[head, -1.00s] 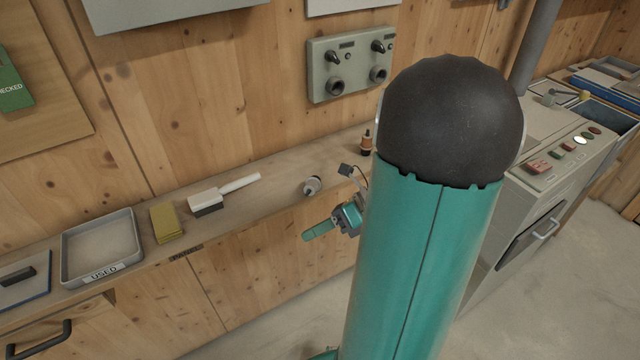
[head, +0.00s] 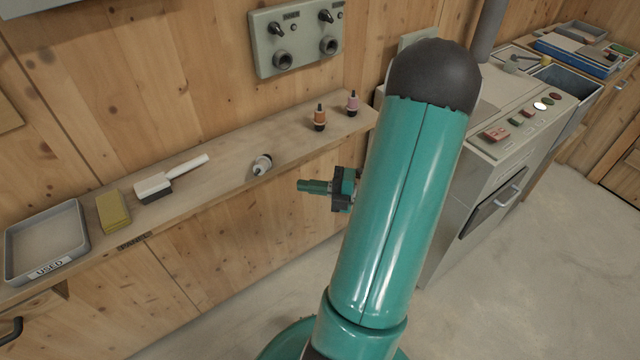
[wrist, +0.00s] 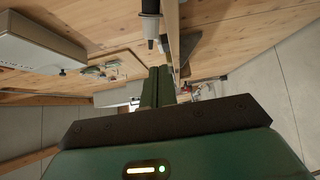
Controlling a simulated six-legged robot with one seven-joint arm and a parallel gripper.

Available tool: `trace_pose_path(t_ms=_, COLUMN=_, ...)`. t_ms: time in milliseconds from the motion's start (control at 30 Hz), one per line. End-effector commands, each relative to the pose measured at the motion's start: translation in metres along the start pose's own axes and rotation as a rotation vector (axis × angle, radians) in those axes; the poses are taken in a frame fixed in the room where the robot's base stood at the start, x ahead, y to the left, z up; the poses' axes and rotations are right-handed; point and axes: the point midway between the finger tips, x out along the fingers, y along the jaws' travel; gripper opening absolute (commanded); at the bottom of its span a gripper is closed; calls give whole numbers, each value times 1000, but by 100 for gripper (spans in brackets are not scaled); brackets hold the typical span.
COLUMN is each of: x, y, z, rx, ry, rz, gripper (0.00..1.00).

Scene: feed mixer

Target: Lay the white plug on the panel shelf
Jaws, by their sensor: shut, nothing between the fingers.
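The white plug (head: 262,164), with dark ends, lies on its side on the panel shelf (head: 225,160), close to the front edge. My gripper (head: 301,186) is in front of the shelf, to the right of the plug and apart from it. Its green fingers are together and hold nothing. In the wrist view the shut fingers (wrist: 159,72) point forward, and a plug with a dark end and pale body (wrist: 150,26) shows just beyond them at the top. I cannot tell for certain which plug that is.
An orange plug (head: 320,117) and a pink plug (head: 352,103) stand at the shelf's right end, below a socket panel (head: 295,40). A brush (head: 170,180), yellow block (head: 113,211) and USED tray (head: 47,242) are to the left. A grey machine (head: 500,140) stands right.

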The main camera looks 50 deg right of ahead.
Motion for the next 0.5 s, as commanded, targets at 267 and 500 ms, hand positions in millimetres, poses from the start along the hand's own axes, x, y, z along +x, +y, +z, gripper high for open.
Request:
trace_pose_path(t_ms=267, x=56, y=0, z=-1, rx=-1, ry=6, rz=0, gripper=0)
trace_pose_path(t_ms=500, x=77, y=0, z=25, rx=-3, ry=6, rz=-1, gripper=0)
